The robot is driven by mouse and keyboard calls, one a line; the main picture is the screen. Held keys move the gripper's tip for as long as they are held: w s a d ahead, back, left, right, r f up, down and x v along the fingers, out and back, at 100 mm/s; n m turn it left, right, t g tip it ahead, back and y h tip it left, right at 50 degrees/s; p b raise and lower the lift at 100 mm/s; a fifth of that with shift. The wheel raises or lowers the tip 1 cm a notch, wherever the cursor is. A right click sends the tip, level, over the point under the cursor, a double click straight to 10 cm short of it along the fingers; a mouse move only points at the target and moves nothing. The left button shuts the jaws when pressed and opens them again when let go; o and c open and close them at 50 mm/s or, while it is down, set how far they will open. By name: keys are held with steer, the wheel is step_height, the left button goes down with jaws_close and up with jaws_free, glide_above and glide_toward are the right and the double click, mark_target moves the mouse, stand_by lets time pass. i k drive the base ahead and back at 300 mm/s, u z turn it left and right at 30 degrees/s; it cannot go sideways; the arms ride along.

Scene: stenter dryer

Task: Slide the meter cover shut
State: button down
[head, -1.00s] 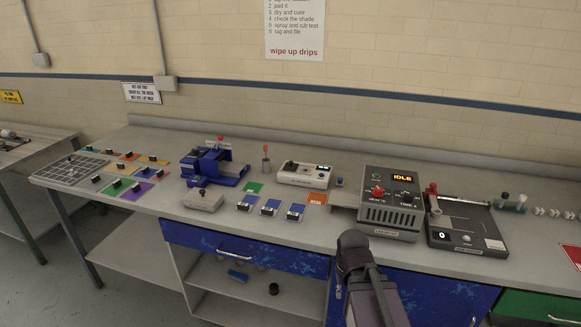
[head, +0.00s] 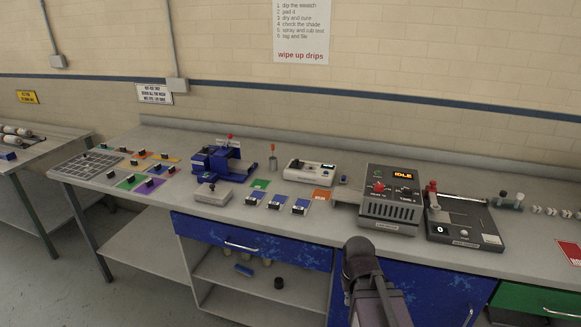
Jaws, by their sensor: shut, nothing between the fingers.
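The likely meter is a white box (head: 310,171) at the back middle of the bench, with a small lit display and dark details on top. It is too small to tell which part is its cover or how far that cover is open. A dark, rounded part of my arm (head: 362,257) rises from the bottom, in front of the bench and well short of the meter. I cannot make out my gripper's fingers.
A grey dryer (head: 390,200) reading IDLE stands right of the meter. A black device (head: 463,222) stands farther right. Blue cards (head: 277,202) and a green card (head: 260,184) lie before the meter. A blue machine (head: 216,160) and grey block (head: 212,194) stand left.

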mark_target(295, 163)
steer(key=k, duration=1.1)
steer(key=u, duration=0.5)
steer(key=i, duration=1.95)
steer(key=z, duration=0.4)
